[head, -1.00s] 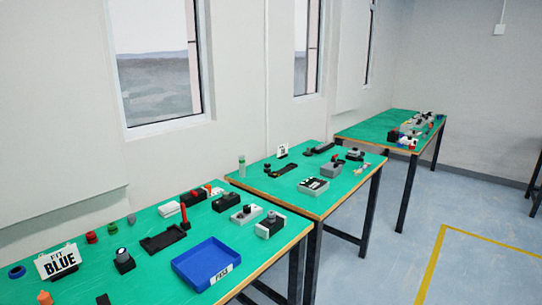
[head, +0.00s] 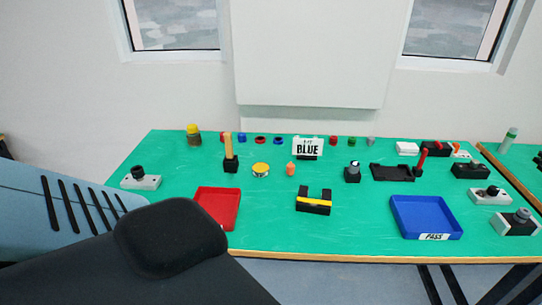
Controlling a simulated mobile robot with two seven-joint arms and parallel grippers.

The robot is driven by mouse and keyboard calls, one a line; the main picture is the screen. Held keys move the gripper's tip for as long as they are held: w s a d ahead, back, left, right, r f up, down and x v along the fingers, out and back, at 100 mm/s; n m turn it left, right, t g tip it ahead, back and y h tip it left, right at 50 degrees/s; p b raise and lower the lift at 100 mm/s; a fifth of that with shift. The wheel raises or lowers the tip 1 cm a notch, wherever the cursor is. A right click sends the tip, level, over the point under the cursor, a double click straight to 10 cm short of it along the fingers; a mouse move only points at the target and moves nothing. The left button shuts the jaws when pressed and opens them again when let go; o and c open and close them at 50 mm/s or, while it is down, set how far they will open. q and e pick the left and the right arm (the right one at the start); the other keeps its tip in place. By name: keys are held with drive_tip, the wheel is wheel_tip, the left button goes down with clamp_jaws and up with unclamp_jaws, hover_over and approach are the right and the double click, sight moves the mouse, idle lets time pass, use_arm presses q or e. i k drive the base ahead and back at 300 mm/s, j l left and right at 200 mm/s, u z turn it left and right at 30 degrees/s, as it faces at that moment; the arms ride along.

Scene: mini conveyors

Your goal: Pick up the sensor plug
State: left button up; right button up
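Several small parts stand on the green table, and I cannot tell for certain which one is the sensor plug. A black block with a grey round top (head: 352,172) stands to the right of the sign. Neither of my grippers is in view. Part of my own body fills the lower left and hides the table's front left.
A red tray (head: 232,224) and a blue PASS tray (head: 399,229) lie near the front edge, with a black-and-yellow cradle (head: 313,207) between them. Coloured rings and caps line the back. Grey and black units crowd the right. Bare green surface lies around the cradle.

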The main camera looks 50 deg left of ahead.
sight(290, 167)
drive_tip(key=u, duration=1.3)
